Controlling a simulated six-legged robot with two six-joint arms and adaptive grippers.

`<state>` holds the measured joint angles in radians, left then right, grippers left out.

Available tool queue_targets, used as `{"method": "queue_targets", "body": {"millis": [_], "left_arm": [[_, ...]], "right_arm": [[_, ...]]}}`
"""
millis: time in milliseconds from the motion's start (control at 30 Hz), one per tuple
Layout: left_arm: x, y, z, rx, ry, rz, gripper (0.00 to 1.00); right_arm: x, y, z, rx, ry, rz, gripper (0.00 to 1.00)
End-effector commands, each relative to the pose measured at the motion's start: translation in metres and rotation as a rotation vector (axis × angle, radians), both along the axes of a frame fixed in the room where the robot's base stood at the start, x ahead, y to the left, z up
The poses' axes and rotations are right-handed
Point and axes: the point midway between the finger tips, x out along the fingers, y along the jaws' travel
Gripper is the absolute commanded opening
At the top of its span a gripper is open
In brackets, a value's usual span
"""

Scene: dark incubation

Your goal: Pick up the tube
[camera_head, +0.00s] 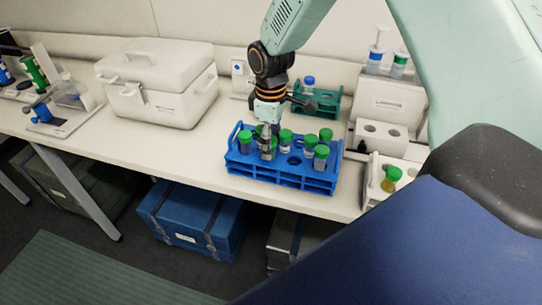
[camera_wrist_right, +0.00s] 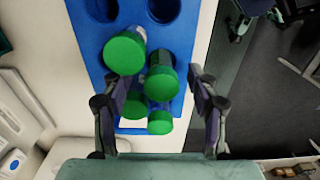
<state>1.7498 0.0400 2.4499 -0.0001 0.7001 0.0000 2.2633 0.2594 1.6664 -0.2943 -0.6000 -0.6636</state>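A blue rack (camera_head: 290,178) holds several tubes with green caps near the table's front edge. One tube (camera_head: 321,157) stands in its front right part. My right gripper (camera_head: 266,148) points down over the rack's left part, beside or around green-capped tubes there. In the right wrist view the gripper (camera_wrist_right: 160,82) has its fingers apart, with green caps (camera_wrist_right: 162,83) between them and no clear contact. Which tube is meant is not clear. My left gripper is not in view.
A green rack (camera_head: 325,103) with a blue-capped tube (camera_head: 308,84) stands behind. A white cooler box (camera_head: 160,85) is to the left. Table between cooler and rack is clear.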

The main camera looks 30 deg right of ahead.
Motion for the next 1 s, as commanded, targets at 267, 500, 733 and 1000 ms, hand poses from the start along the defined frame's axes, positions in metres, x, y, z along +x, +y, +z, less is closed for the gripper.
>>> {"method": "queue_targets", "body": {"millis": [267, 500, 733, 1000], "left_arm": [[0.0001, 0.0, 0.0, 0.0, 0.0, 0.0, 0.4], [0.0001, 0.0, 0.0, 0.0, 0.0, 0.0, 0.4], [0.0001, 0.0, 0.0, 0.0, 0.0, 0.0, 0.4], [0.0001, 0.0, 0.0, 0.0, 0.0, 0.0, 0.4]], "right_arm": [[-0.0002, -0.0001, 0.0002, 0.0, 0.0, 0.0, 0.37], [-0.0004, 0.0, 0.0001, 0.0, 0.001, 0.0, 0.16], [-0.0005, 0.0, 0.0, 0.0, 0.001, 0.0, 0.0], [-0.0001, -0.0001, 0.001, 0.0, 0.0, 0.0, 0.0]]}}
